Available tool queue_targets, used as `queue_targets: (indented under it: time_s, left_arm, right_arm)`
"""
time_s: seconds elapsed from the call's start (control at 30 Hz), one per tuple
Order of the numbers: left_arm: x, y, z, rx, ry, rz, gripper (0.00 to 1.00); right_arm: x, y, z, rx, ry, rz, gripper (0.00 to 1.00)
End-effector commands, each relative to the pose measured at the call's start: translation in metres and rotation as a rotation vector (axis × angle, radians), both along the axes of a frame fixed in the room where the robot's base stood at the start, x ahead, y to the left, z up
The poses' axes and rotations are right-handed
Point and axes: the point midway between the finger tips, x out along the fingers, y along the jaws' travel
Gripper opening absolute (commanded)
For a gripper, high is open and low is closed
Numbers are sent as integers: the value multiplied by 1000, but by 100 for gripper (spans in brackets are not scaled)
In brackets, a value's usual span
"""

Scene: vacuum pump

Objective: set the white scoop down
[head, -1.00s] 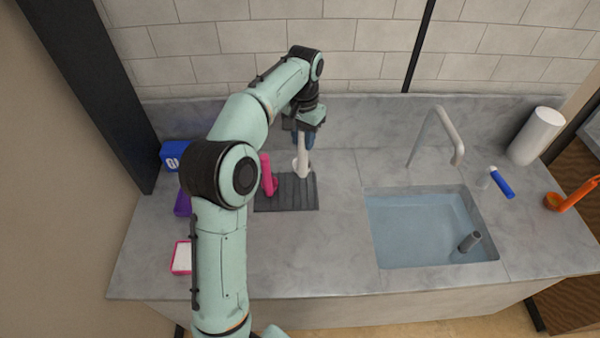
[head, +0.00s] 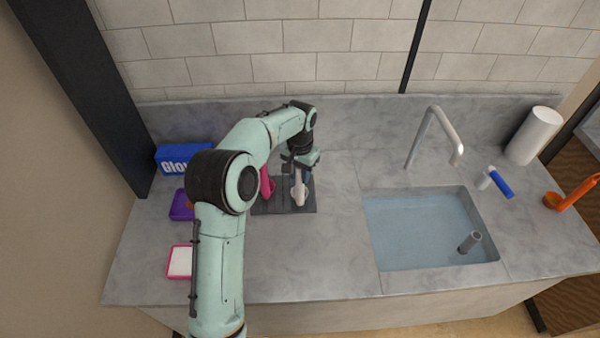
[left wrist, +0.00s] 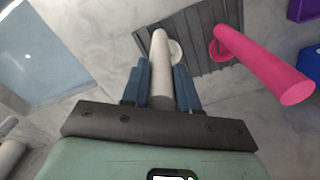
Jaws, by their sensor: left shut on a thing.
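The white scoop (head: 299,192) is in my left gripper (head: 302,172), low over the dark ridged mat (head: 268,206). In the left wrist view the blue fingers of my left gripper (left wrist: 160,82) are shut on the scoop's pale handle (left wrist: 160,70). Its round bowl (left wrist: 175,50) shows at the far end, over the mat (left wrist: 200,35). I cannot tell whether the scoop touches the mat. My right gripper is not in view.
A pink scoop (head: 266,185) stands on the mat just left of the white one. A blue glove box (head: 175,158), a purple container (head: 178,207) and a pink-rimmed tray (head: 180,262) are left. The water-filled sink (head: 425,230) and grey faucet (head: 445,130) are right.

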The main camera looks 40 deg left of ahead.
Motion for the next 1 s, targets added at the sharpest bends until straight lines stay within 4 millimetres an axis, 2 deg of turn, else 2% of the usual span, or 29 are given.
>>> queue_targets:
  time_s: [0.27,0.3,0.33,0.37,0.63,0.73,0.87,1.0]
  left_arm:
    - [0,0,-3,0,0,0,0]
    - [0,0,-3,0,0,0,42]
    - [0,0,-3,0,0,0,52]
    - [0,0,-3,0,0,0,54]
    - [0,0,-2,0,-1,0,54]
    - [1,0,4,0,-3,0,54]
    - [2,0,25,2,-7,-1,54]
    - [3,0,57,2,-8,-1,54]
  right_arm:
    - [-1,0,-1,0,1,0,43]
    - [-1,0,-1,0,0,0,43]
    - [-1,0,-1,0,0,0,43]
    - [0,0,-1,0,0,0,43]
    - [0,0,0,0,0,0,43]
    - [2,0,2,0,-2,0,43]
    - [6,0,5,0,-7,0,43]
    - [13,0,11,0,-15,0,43]
